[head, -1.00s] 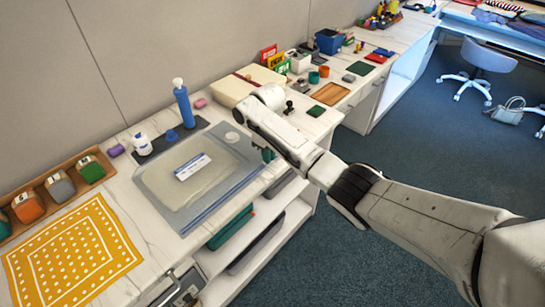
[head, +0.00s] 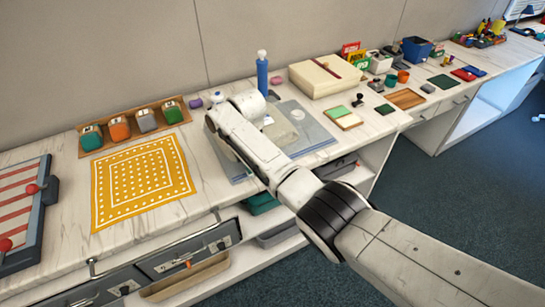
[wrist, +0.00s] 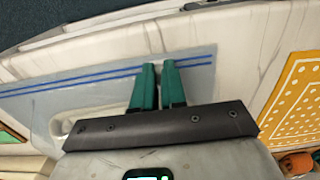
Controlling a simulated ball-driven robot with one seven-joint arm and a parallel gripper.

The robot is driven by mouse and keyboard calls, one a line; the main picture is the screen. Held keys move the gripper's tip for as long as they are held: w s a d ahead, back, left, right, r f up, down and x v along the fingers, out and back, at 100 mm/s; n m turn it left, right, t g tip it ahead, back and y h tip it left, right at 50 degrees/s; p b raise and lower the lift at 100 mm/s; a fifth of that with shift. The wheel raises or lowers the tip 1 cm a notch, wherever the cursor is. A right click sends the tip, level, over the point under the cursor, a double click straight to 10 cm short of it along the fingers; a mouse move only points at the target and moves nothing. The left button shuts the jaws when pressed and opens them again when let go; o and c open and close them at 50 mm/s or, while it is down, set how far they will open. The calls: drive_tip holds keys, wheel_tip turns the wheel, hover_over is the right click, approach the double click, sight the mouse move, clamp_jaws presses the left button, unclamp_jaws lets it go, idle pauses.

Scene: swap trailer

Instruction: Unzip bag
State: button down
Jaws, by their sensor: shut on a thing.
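The bag (head: 312,133) is a flat, translucent grey-blue pouch lying on the counter, largely covered by my arm in the head view. In the wrist view the bag (wrist: 35,105) shows two parallel blue zip lines (wrist: 90,78) along its edge. My gripper (wrist: 158,67) has green fingers, close together over these lines, toward their right end in the wrist view. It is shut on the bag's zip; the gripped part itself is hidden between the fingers. In the head view the fingers are hidden behind my arm.
A yellow dotted cloth (head: 140,180) lies left of the bag. Behind it is a wooden rack (head: 100,123) of coloured containers. A blue bottle (head: 262,75) and a cream box (head: 325,78) stand behind the bag. Small green and tan pads (head: 343,118) lie to its right.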

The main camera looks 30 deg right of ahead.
sight(247, 176)
drive_tip(key=shift+s+a, duration=0.1)
drive_tip(key=shift+a, duration=0.9)
drive_tip(key=c, duration=1.2)
unclamp_jaws()
drive_tip(key=shift+o, duration=0.2)
drive_tip(key=shift+r, duration=0.1)
wheel_tip(247, 176, up, 11)
drive_tip(key=shift+f, duration=0.2)
